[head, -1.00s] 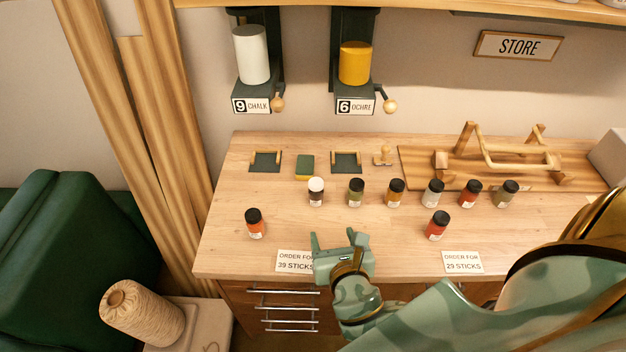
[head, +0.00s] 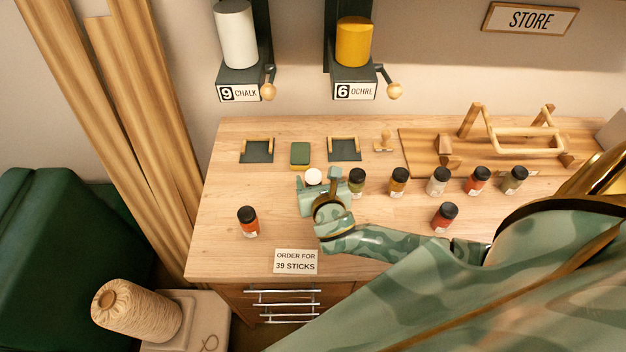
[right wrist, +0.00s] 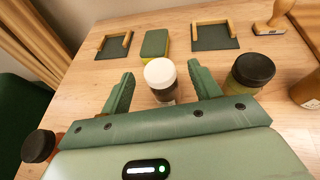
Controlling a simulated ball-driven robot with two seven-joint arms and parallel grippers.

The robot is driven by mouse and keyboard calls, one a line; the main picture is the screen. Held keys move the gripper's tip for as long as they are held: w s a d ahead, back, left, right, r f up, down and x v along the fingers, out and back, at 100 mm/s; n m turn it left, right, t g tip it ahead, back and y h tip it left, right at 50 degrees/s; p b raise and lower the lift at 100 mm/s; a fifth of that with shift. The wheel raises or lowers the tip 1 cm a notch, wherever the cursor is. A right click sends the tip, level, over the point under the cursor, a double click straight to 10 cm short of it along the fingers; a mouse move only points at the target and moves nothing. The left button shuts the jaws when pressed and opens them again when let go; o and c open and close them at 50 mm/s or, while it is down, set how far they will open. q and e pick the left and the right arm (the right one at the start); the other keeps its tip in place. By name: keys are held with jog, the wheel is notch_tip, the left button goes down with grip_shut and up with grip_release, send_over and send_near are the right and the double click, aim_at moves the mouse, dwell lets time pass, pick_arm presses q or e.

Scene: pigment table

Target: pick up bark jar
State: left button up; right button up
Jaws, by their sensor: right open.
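The task's bark jar cannot be told by its label, as none is readable. A white-lidded jar with dark contents (right wrist: 161,78) stands upright on the table; only its white lid (head: 313,176) shows in the head view. My right gripper (head: 318,181) is open low over the table at this jar. In the right wrist view its two fingers stand on either side of the jar, with visible gaps, and are not closed on it. My left gripper is not in view.
A green-filled jar (head: 356,182) stands close right of my gripper, with several dark-lidded jars beyond. An orange jar (head: 248,222) stands left and a red jar (head: 444,217) right. A green-yellow sponge-like block (head: 300,154) lies behind. The front left tabletop is clear around the order card (head: 296,262).

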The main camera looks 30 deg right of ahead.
aim_at(312, 173)
jog(key=x, duration=0.2)
jog(key=b+x, duration=0.1)
jog(key=x, duration=0.2)
jog(key=shift+f, duration=0.3)
jog(key=shift+c, duration=0.9)
jog(key=c, duration=0.9)
jog(key=shift+c, duration=0.2)
jog(key=shift+r, duration=0.2)
